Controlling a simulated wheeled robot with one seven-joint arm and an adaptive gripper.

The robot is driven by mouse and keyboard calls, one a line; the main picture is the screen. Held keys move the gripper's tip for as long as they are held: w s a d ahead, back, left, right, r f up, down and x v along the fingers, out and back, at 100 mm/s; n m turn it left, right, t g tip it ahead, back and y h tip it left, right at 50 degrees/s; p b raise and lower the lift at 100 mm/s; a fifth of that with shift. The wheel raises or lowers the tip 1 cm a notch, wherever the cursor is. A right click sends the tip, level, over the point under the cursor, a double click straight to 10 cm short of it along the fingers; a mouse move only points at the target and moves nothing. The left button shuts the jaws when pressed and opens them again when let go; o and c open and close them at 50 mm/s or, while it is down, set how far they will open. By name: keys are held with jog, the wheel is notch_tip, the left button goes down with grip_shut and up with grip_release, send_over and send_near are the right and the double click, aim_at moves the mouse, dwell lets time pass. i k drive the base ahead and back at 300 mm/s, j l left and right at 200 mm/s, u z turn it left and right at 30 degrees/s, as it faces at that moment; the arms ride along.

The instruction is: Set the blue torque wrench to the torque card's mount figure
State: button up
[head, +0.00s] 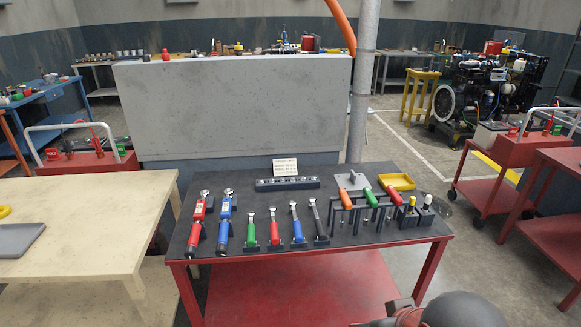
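The blue torque wrench (225,215) lies on the dark top of the red bench (330,240), its ratchet head toward the back. A similar red torque wrench (197,222) lies just to its left. The torque card (285,166) stands behind them, near the back edge of the bench. Its lines of print are too small to read. The wrench's setting is also too small to read. Dark parts of my arm show at the bottom edge, right of the middle, apart from the wrenches. The fingers of my gripper cannot be made out there.
Green, red, blue and dark ratchets (273,228) lie right of the torque wrenches. A dark socket rail (287,184) sits before the card. A rack with orange- and green-handled tools (370,198) and a yellow tray (397,182) are at right. A pale table (85,215) adjoins at left.

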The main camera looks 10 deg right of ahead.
aim_at(220, 251)
jog(key=j+u, duration=0.2)
jog(key=j, duration=0.35)
jog(key=i+j+u, duration=0.15)
jog(key=j, duration=0.4)
jog(key=i+j+u, duration=0.2)
jog(key=j, duration=0.3)
jog(key=k+j, duration=0.05)
jog(key=k, duration=0.05)
